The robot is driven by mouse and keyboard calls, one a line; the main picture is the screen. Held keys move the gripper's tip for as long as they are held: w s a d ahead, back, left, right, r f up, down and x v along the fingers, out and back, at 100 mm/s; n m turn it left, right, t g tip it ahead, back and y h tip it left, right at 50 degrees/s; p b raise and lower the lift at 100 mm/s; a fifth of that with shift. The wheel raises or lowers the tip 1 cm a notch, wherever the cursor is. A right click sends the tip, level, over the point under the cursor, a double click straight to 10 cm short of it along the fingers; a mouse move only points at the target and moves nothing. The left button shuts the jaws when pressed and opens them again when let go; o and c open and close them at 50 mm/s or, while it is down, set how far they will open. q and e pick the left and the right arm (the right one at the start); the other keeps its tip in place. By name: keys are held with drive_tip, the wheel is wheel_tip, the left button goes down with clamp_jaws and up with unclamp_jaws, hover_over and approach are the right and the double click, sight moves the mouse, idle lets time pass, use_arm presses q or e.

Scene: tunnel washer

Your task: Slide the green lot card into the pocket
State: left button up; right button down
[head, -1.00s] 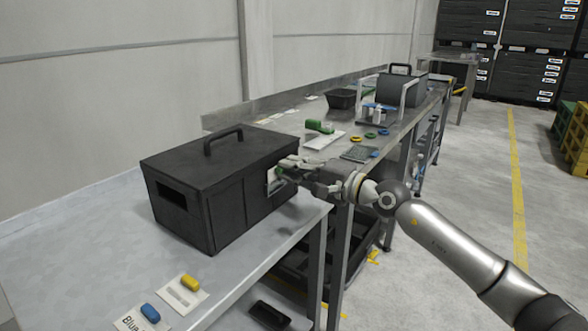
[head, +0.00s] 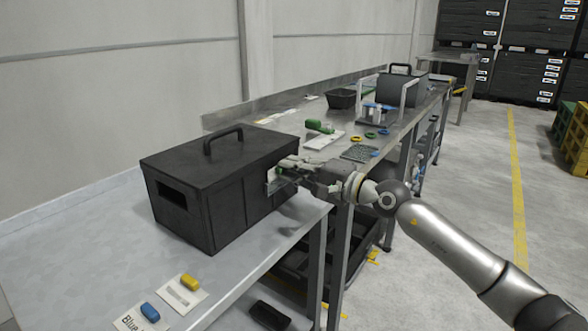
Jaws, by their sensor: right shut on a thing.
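My right gripper (head: 286,174) is at the right side of the black box (head: 222,166), its fingers close to that wall. It is shut on the lot card (head: 272,180), of which a small pale and green part shows between the fingers and the box. The pocket seems to be on this box side, a pale strip low by the fingers; the fingers hide most of it. I cannot tell whether the card is inside the pocket or in front of it. My left gripper is not in view.
A yellow piece (head: 190,283) and a blue piece (head: 150,312) lie on white cards at the front of the table. Behind my gripper, a metal bench (head: 290,122) holds a green object (head: 320,127), rings and a black tray (head: 341,98). A wall stands behind.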

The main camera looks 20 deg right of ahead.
drive_tip(key=c, duration=1.4)
unclamp_jaws()
drive_tip(key=shift+f, duration=0.1)
drive_tip(key=shift+f, duration=0.1)
drive_tip(key=v, duration=1.2)
